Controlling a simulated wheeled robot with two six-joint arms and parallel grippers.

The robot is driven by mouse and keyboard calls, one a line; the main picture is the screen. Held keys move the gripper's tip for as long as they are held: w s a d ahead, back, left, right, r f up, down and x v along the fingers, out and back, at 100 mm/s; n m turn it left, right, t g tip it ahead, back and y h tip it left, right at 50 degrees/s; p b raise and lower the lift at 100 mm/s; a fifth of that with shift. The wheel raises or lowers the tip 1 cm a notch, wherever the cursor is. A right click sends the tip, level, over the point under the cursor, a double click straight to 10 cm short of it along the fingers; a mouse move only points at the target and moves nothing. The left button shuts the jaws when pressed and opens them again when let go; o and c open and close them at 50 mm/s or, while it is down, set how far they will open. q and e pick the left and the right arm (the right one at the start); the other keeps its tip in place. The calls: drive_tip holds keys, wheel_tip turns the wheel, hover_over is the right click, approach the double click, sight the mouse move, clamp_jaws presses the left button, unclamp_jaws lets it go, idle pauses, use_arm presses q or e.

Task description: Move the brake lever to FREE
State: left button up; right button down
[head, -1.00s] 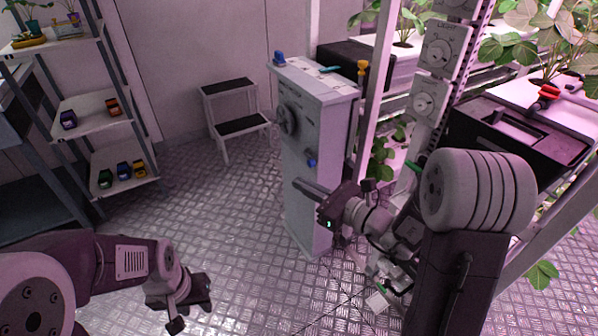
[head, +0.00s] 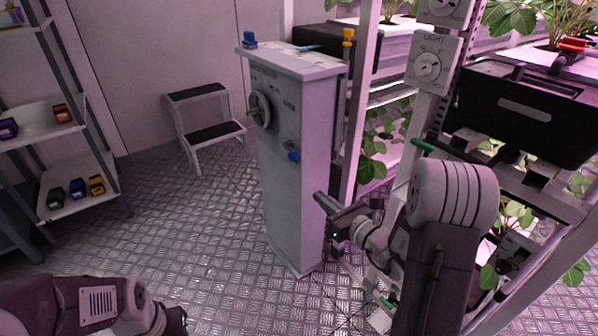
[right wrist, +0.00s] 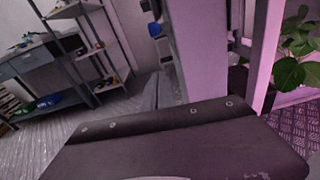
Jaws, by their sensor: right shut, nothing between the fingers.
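A grey pedestal (head: 287,200) stands upright near the middle of the head view. Its front carries a round handwheel (head: 260,110) and, lower down, a small blue knob (head: 293,156). I cannot tell which part is the brake lever; no FREE marking is readable. My right gripper (head: 321,200) is shut and empty, below the blue knob and in front of the pedestal's right edge in the picture. I cannot tell whether it touches. My left gripper is mostly cut off at the bottom edge; its fingers do not show.
A plant rack (head: 362,100) stands close on the right, with a black crate (head: 530,115), a dial panel (head: 432,63) and a green handle (head: 422,145). A step stool (head: 208,120) stands behind left. A shelf (head: 60,192) is far left. Metal floor between is clear.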

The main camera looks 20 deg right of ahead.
sight(290, 151)
drive_tip(key=w+a+r+b, duration=0.3)
drive_tip(key=w, duration=0.7)
drive_tip(key=shift+w+a, duration=0.25)
